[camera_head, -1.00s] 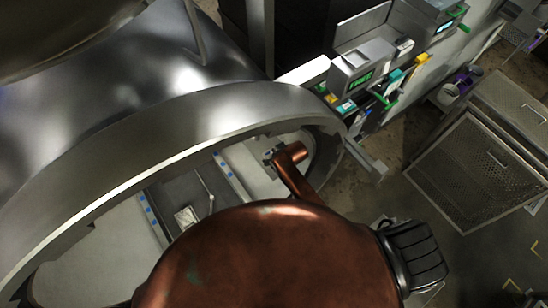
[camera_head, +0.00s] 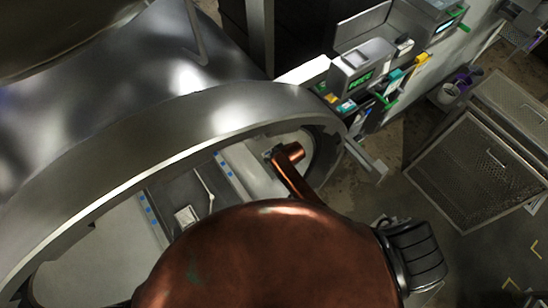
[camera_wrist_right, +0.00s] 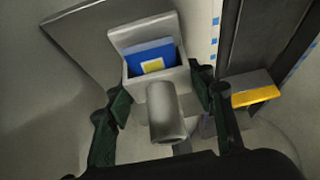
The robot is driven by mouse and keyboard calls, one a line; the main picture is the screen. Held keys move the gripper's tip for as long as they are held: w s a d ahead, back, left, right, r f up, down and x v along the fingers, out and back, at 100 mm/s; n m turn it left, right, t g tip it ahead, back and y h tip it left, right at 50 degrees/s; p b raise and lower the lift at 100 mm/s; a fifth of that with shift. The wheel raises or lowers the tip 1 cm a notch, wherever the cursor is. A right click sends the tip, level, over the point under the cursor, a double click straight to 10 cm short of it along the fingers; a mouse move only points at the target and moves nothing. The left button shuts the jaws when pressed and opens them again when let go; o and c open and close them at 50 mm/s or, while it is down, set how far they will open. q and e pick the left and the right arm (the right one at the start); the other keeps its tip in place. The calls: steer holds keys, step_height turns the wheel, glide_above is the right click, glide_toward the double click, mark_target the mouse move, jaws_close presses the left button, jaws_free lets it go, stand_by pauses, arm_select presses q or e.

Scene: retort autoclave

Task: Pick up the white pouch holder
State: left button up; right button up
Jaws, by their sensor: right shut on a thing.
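The white pouch holder (camera_wrist_right: 153,92) is in the upper middle of the right wrist view. It is a pale open-topped box with a raised back plate and a grey cylinder at its front. A blue pouch (camera_wrist_right: 151,56) with a yellow label stands in it. My right gripper (camera_wrist_right: 160,97) is shut on the holder, with one dark green finger at each side. Whether the holder touches the surface below cannot be told. In the head view the right gripper cannot be made out. My left gripper is in neither view.
The round metal rim (camera_head: 170,132) of the autoclave opening curves across the head view. Inside lies a dark tray area (camera_head: 184,190) with blue-dotted pale strips. A yellow-edged block (camera_wrist_right: 255,95) is right of the holder. A control box (camera_head: 362,68) and perforated metal crate (camera_head: 478,172) stand outside.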

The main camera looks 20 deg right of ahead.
steer(key=c, duration=0.5)
steer(key=shift+r, duration=0.15)
